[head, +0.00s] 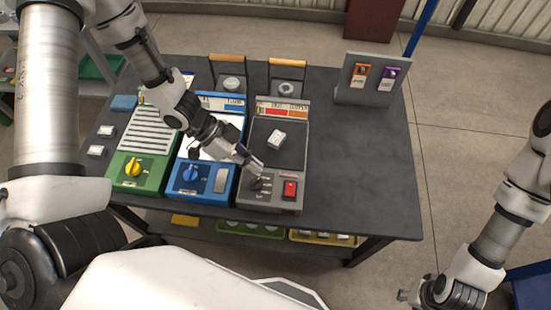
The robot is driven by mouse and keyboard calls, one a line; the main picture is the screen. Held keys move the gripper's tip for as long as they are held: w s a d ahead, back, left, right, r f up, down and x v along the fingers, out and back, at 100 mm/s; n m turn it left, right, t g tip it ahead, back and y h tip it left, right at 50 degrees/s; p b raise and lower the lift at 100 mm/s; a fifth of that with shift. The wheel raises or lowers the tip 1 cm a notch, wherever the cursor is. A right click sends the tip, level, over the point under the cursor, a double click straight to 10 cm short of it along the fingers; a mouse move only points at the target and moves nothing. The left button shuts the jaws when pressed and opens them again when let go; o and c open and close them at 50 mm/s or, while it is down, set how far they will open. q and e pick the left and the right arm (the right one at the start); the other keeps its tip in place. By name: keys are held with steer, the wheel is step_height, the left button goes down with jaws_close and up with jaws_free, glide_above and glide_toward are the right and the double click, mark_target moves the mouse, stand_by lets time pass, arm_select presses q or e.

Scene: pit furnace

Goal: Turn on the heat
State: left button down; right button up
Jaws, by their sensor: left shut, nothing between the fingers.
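A grey unit (300,148) with a dark plate stands on the dark table, with a red switch (290,189) at its front right. A dark knob (260,184) sits left of the red switch on the same front panel. A small pale block (276,139) lies on the dark plate. My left gripper (256,168) is shut and empty, its tips just above and behind the dark knob; I cannot tell if they touch it. My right gripper (403,296) is low at the right, away from the table, and its fingers are too small to read.
A blue unit (218,196) with a blue knob and a green unit (128,187) with a yellow knob stand to the left. A grey stand (370,95) holds an orange tag and a purple tag at the back right. The table's right side (360,165) is clear.

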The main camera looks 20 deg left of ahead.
arm_select(q)
step_height(320, 180, up, 3)
steer(key=d, duration=0.2)
steer(key=b, duration=0.2)
glide_above(294, 195)
steer(key=a, duration=0.2)
steer(key=f, duration=0.8)
steer(key=shift+a, duration=0.2)
step_height(294, 195, down, 2)
steer(key=shift+s+a+f, duration=0.1)
steer(key=shift+s+f, duration=0.15)
steer(key=shift+f, duration=0.45)
arm_select(e)
steer(key=shift+s+d+f, duration=0.4)
steer(key=shift+d+f, duration=0.1)
